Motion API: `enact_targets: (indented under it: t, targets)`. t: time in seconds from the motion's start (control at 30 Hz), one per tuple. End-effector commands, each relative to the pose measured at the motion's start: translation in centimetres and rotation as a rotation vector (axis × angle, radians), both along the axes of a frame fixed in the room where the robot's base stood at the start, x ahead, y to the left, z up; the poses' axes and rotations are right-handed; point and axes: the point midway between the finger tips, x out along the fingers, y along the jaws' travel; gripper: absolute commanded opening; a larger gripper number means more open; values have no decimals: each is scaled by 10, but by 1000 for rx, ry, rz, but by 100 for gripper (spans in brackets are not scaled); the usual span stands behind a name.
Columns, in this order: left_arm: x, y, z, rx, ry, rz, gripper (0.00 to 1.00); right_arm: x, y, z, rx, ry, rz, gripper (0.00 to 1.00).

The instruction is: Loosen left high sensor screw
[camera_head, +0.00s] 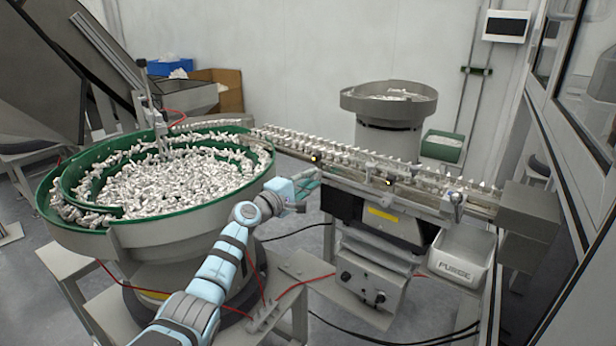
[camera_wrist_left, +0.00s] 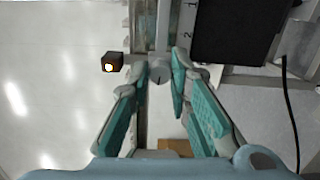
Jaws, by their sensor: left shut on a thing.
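My left gripper (camera_head: 308,183) reaches to the near side of the linear feeder rail, right of the green-lined bowl. In the left wrist view its teal-padded fingers (camera_wrist_left: 160,75) are shut on a round grey screw head (camera_wrist_left: 159,71), which sits between the fingertips. A small dark sensor block (camera_wrist_left: 113,62) with a glowing orange light is just left of the screw. In the head view the gripper hides the screw. My right gripper is in neither view.
The bowl (camera_head: 160,238) full of pale parts is close to my left arm. The rail (camera_head: 345,172) carries a row of parts. A PURGE bin (camera_head: 462,256) hangs at the right. A black box (camera_wrist_left: 235,30) and a dark cable (camera_wrist_left: 288,100) are right of the fingers.

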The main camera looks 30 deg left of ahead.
Motion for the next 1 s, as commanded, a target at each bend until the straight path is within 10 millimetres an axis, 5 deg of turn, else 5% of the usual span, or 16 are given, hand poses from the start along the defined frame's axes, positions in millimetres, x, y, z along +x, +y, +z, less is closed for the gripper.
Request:
enact_targets:
  t: [0.6,1.0]
  targets:
    - [0,0,1,-530,91,1,0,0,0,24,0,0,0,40]
    - [0,0,0,-690,118,1,0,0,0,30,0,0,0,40]
